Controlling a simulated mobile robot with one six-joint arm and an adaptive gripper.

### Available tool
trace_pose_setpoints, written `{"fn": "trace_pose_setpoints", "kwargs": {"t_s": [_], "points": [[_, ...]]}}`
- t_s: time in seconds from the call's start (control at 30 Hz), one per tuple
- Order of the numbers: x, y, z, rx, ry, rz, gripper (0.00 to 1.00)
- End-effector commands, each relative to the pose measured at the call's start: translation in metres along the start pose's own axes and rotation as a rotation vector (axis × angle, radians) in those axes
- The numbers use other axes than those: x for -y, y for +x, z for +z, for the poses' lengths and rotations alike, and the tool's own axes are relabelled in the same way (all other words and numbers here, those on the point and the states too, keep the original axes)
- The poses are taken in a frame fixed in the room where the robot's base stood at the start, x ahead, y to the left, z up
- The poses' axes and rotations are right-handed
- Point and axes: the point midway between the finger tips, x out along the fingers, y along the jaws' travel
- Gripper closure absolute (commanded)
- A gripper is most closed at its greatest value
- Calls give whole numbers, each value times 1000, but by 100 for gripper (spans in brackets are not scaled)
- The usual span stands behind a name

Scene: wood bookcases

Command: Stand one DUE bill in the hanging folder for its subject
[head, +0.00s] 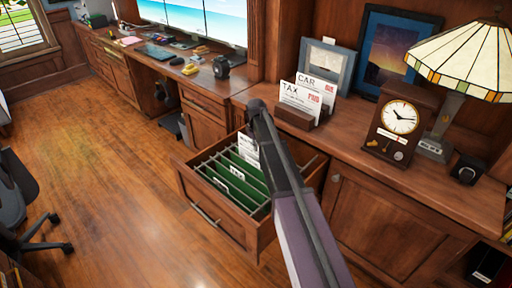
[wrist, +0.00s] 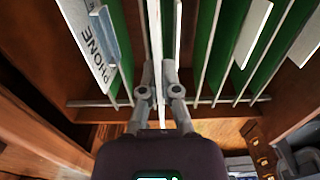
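My gripper (wrist: 160,88) is down at the open drawer (head: 228,205), its fingers close together on a thin white bill (wrist: 156,30) seen edge-on. Its print cannot be read in the wrist view. Green hanging folders (head: 238,186) fill the drawer, with small white tabs. White paper (head: 247,152) shows beside my arm in the head view, where the fingertips are hidden. Bills headed TAX (head: 298,97) and CAR (head: 318,86) stand in a wooden holder (head: 295,119) on the counter.
Metal rails (head: 205,162) run across the drawer. A clock (head: 400,118), a stained-glass lamp (head: 470,60) and picture frames (head: 388,50) stand on the counter to the right. A chair (head: 25,210) is at left. The wood floor (head: 110,190) is clear between.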

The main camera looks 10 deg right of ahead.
Motion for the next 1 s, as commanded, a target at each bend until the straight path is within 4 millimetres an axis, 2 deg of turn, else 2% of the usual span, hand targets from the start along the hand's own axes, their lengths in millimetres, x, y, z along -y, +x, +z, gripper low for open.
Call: {"fn": "trace_pose_setpoints", "kwargs": {"t_s": [0.1, 0.4, 1.0], "points": [[0, 11, 0, 0, 0, 0, 100], [0, 23, 0, 0, 0, 0, 100], [0, 25, 0, 0, 0, 0, 100]]}}
